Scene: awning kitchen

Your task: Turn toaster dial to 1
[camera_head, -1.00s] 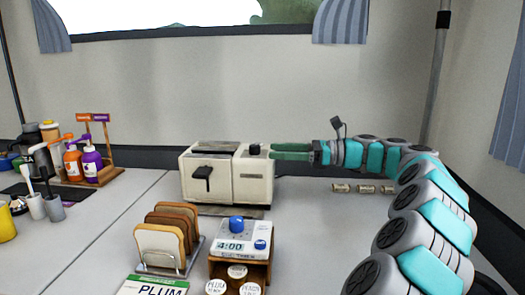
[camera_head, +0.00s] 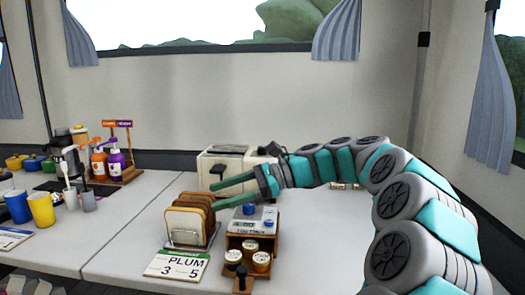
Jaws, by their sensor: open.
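The cream toaster (camera_head: 218,162) stands at the back of the counter, partly hidden behind my gripper and arm. Its right part shows only in pieces, and I cannot make out its dial for certain. My gripper (camera_head: 216,195) is in front of the toaster, above the bread rack, with its green fingers pointing left. The fingers are apart and nothing is between them.
A rack with bread slices (camera_head: 188,222) is below my fingertips. A white timer with a blue knob (camera_head: 249,209) sits on a wooden jar stand to its right. A PLUM card (camera_head: 177,265) lies in front.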

